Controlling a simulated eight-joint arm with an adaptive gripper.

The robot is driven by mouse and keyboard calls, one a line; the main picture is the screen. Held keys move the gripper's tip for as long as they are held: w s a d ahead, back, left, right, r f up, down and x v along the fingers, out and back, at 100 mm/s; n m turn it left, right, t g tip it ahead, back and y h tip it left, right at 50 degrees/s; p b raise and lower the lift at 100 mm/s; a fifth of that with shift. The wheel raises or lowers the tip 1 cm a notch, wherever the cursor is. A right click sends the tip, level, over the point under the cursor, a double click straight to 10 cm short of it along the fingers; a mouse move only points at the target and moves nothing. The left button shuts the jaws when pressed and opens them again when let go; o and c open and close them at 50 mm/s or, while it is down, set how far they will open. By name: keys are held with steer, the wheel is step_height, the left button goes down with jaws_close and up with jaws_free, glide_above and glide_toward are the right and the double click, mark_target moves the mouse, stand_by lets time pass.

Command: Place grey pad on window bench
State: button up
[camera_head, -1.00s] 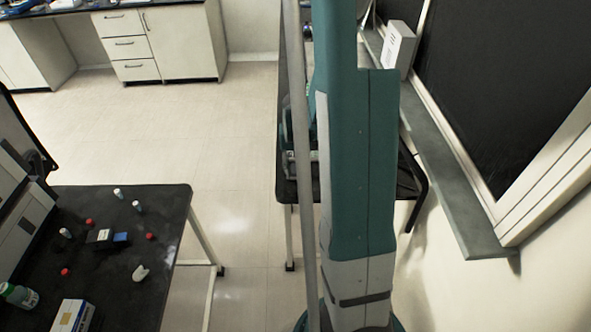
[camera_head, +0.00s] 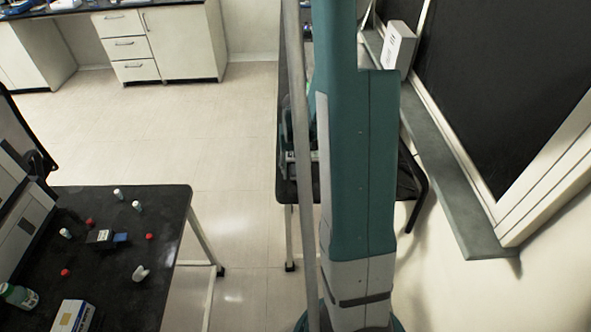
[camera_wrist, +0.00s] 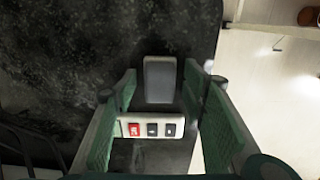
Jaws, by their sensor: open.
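A grey pad (camera_wrist: 160,78), a small rounded rectangle, lies on a dark speckled tabletop (camera_wrist: 60,60) in the wrist view. My gripper (camera_wrist: 160,90) is open, with its green-lined fingers on either side of the pad's near part. A white panel with one red and two dark buttons (camera_wrist: 150,128) shows between the fingers; I cannot tell whether it joins the pad. The window bench (camera_head: 440,165) is the long grey-green ledge below the window at the right of the head view. In that view my own column and arm hide most of the gripper and the pad.
A white box (camera_head: 398,46) stands at the ledge's far end; its near end is clear. A dark table (camera_head: 285,185) stands behind my arm. Another dark table (camera_head: 150,220) at lower left holds small bottles, red caps and a box. Open floor lies between them.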

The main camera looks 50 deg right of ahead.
mark_target(294, 169)
step_height(294, 169, up, 12)
steer(key=p, duration=0.1)
steer(key=shift+p, duration=0.3)
stand_by(0.4)
stand_by(0.5)
steer(key=a+r+n+t+h, duration=0.1)
steer(key=a+r+n+t, duration=0.1)
steer(key=a+r, duration=0.65)
steer(key=a+r+n+t, duration=0.15)
steer(key=a+r, duration=0.35)
steer(key=a, duration=0.6)
steer(key=s+a+r+n+t, duration=0.2)
steer(key=s+a+r, duration=0.1)
steer(key=a, duration=0.6)
steer(key=s+a+r+n+t+y, duration=0.1)
steer(key=s+a+r+n, duration=0.2)
steer(key=s+a, duration=0.3)
steer(key=shift+s+a+r+t, duration=0.2)
steer(key=shift+s+a+t, duration=0.15)
steer(key=shift+a, duration=1.3)
steer(key=shift+f+n, duration=0.1)
steer(key=shift+n, duration=0.15)
stand_by(0.5)
